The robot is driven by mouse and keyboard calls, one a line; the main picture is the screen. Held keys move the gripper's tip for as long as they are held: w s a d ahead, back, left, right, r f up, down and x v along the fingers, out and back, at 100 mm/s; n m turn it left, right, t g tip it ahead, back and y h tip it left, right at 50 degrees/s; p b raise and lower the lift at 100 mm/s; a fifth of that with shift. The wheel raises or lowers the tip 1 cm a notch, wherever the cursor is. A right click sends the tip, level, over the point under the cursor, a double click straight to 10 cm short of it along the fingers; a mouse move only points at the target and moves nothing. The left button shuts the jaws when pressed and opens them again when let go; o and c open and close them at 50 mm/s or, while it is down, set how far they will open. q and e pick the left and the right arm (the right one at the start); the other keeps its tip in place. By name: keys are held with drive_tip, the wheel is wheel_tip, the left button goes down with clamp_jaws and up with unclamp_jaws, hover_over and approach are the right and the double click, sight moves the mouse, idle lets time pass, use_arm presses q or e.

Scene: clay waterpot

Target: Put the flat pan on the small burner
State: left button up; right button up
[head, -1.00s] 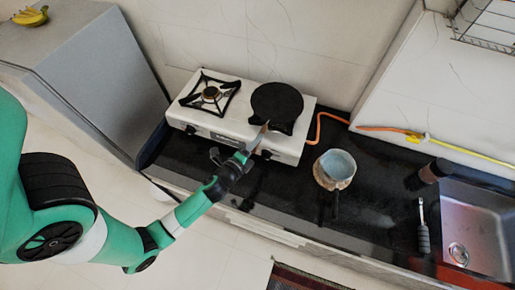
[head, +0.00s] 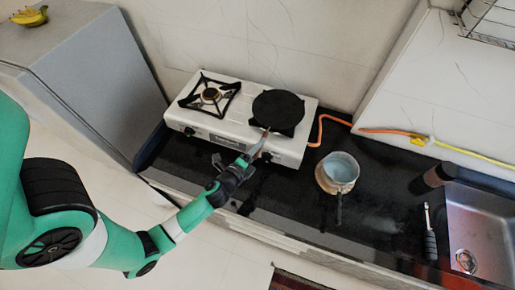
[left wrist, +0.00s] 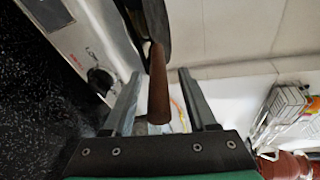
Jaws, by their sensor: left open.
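The flat pan (head: 278,109) is black and round and rests over the right burner of the white two-burner stove (head: 238,126). Its brown handle (left wrist: 158,84) points toward the stove's front edge. The left burner (head: 210,95) is bare, with a black square grate. My left gripper (head: 256,152) is at the front of the stove, by the handle. In the left wrist view my left gripper (left wrist: 160,80) is open, with the handle between its two fingers and a gap on both sides. The pan's dark edge shows at the top there. My right gripper is not in view.
A pot with a pale blue inside (head: 340,167) stands on the black counter (head: 290,205) right of the stove. An orange hose (head: 321,122) runs behind it. A dark cylinder (head: 434,176) and a metal sink (head: 480,225) are at the right. A grey cabinet (head: 90,75) stands left.

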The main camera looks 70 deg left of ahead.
use_arm(q)
drive_tip(key=shift+r, duration=0.1)
drive_tip(key=b+v, duration=0.3)
drive_tip(key=v, duration=0.9)
